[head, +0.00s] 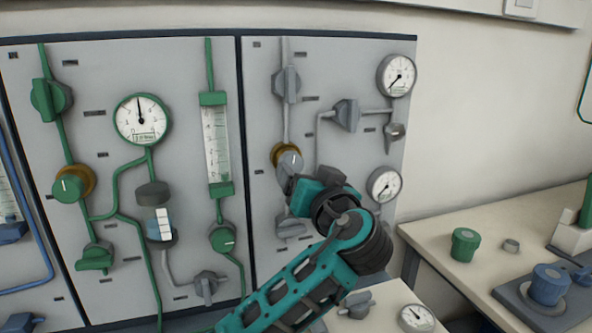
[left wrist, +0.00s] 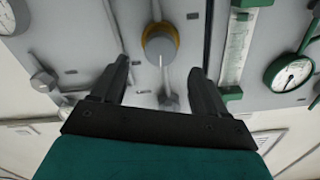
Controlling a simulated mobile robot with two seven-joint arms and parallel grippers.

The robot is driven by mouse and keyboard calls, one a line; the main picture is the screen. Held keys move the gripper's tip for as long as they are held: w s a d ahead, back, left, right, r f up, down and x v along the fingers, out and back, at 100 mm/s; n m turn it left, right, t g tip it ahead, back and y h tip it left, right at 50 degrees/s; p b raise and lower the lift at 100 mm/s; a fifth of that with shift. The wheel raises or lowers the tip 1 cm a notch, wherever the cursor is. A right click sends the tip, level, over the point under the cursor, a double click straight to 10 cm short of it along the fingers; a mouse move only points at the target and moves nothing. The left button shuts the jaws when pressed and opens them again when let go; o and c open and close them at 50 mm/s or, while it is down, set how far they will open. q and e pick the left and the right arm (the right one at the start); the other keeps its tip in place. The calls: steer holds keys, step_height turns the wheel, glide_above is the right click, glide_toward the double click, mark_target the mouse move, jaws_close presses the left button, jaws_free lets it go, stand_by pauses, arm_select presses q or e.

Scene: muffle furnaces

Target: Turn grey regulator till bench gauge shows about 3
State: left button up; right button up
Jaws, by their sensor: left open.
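The grey regulator is a round grey knob (head: 290,160) on a brass collar, on the grey panel section; it also shows in the left wrist view (left wrist: 160,44). My left gripper (head: 291,181) is in front of the panel, just below the knob in the head view. In the left wrist view its two fingers (left wrist: 162,72) are spread and empty, with the knob in line with the gap, beyond the tips. Contact with the knob does not show. A small round gauge (head: 416,318) sits on the bench at the bottom; its reading is too small to tell.
Grey valves (head: 347,115) and two gauges (head: 397,75) (head: 384,184) are on the same panel. The green section with a flow tube (head: 217,145) is to the left. A side table (head: 440,245) at right holds a green pot (head: 465,244) and a blue one (head: 549,284).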

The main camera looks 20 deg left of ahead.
arm_select(q)
steer(key=v, duration=0.5)
steer(key=shift+s+d, duration=0.15)
steer(key=shift+s, duration=0.1)
stand_by(1.8)
